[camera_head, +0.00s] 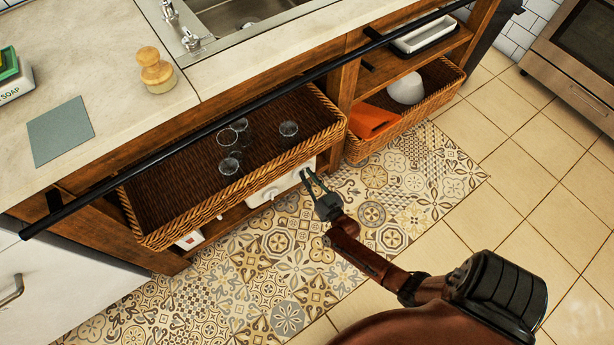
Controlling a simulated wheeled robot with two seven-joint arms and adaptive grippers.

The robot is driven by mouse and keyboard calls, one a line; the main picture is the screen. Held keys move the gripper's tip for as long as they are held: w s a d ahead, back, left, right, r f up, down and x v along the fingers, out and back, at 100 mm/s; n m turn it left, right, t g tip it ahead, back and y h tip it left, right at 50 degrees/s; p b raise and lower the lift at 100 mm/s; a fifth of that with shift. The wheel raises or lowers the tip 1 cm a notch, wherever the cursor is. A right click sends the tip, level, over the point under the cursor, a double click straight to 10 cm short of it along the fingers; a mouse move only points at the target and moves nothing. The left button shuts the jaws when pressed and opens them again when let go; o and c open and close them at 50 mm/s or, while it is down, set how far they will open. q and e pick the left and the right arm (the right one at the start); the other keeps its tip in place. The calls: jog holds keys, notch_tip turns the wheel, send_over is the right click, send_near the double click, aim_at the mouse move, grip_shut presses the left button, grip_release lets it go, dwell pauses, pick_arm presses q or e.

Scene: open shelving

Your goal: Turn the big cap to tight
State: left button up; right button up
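A white unit (284,186) sits on the lower wooden shelf, under the front edge of a large wicker basket. Only its front shows, with small rounded fittings that are too small to make out; I cannot tell which of them is the big cap. My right gripper (308,172) is in front of the shelf, close to the right end of the white unit. Its two thin fingers point up and left with a narrow gap between them, and nothing shows in the gap. I cannot tell whether it touches the unit. My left gripper is not in view.
The wicker basket (166,233) juts out above the shelf with several clear glasses (229,166) in it. A black rail (172,150) runs along the counter front. A second basket (372,143) holds an orange item (370,121) and a white bowl (406,88). The patterned floor (290,262) is clear.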

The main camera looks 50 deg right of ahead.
grip_shut()
